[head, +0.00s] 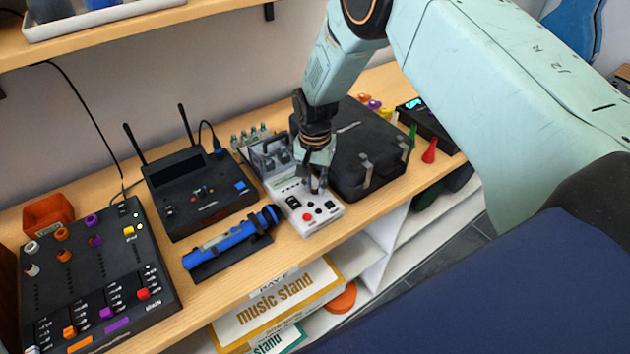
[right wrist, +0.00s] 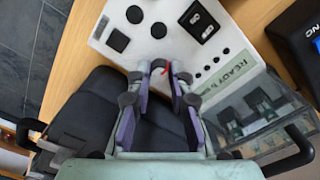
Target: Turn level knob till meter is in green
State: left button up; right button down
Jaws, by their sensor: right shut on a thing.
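A white control box (head: 322,217) stands near the shelf's front edge, with a red button, black knobs and switches on its top. It also shows in the right wrist view (right wrist: 180,45). My right gripper (head: 317,186) reaches down onto the box from above. In the right wrist view its fingertips (right wrist: 168,82) are closed around a small knob on the panel, mostly hidden between them. A thin red part shows there. A label reading "READY" is beside the fingers. I cannot make out a meter reading or a green zone. My left gripper is not in view.
A black case (head: 350,150) stands close on the right, and a clear-sided holder (head: 268,158) is behind the box. A black receiver (head: 185,195) and a mixer (head: 100,270) are further left.

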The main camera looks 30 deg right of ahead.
aim_at(315, 187)
dwell(0.3)
jog(key=c, duration=1.2)
grip_release()
jog(key=shift+r, duration=0.25)
notch_tip(315, 187, up, 12)
jog(key=shift+f, duration=0.2)
